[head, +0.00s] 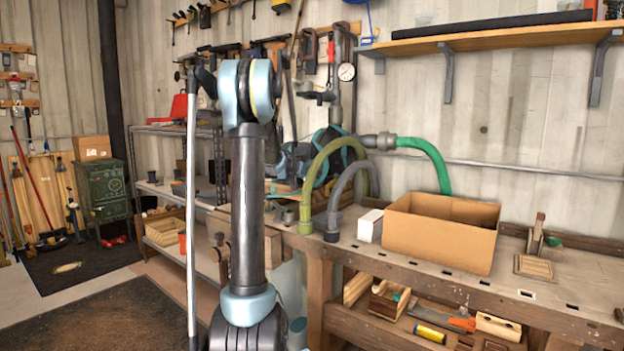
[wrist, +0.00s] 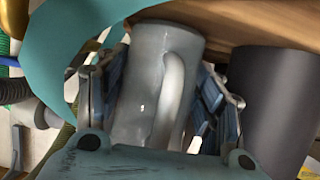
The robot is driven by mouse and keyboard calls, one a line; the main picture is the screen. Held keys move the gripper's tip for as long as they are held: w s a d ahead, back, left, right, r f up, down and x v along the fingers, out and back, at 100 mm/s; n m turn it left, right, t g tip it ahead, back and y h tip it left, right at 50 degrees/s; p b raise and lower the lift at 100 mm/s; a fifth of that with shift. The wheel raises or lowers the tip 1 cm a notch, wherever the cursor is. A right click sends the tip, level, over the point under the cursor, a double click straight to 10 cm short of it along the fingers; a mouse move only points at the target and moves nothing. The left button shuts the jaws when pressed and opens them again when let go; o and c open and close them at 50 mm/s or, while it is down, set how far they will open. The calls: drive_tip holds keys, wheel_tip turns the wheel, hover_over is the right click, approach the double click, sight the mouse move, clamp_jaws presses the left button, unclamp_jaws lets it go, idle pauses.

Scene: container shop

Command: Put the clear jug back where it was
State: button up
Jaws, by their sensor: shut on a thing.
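The clear jug (wrist: 143,72), a greyish see-through vessel with a pale handle facing the camera, fills the middle of the wrist view. My gripper (wrist: 160,90) is shut on it, with a finger pad on each side of its body. The jug looks upright to slightly tilted in that picture. A wooden surface (wrist: 250,22) lies at the jug's far end; whether they touch I cannot tell. In the head view my arm covers the area of the gripper, and I cannot make out the jug there for certain.
A dark grey cylinder (wrist: 272,105) stands close to the right finger. In the head view the workbench (head: 580,285) carries an open cardboard box (head: 436,239), a small white box (head: 369,226) and a green hose (head: 430,160). A shelf unit (head: 165,190) stands at left.

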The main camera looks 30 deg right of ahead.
drive_tip(key=o, duration=1.2)
drive_tip(key=v, duration=1.2)
drive_tip(key=s+a+f+n+g+y, duration=0.1)
drive_tip(key=s+a+f+n+y, duration=0.3)
drive_tip(key=s+a+f, duration=0.5)
drive_tip(key=s+a+f+n+g+y, duration=0.1)
drive_tip(key=s+a+f+n+y, duration=0.3)
drive_tip(key=s+a, duration=1.2)
drive_tip(key=s+a+f+n+g+y, duration=0.1)
drive_tip(key=s+a+f+n+y, duration=0.3)
drive_tip(key=s+a+f, duration=0.9)
drive_tip(key=shift+a+f+n, duration=0.2)
drive_tip(key=shift+a+n, duration=0.2)
drive_tip(key=shift+a, duration=0.45)
drive_tip(key=shift+a+f+n, duration=0.15)
drive_tip(key=shift+a+n, duration=0.25)
drive_tip(key=shift+a, duration=0.45)
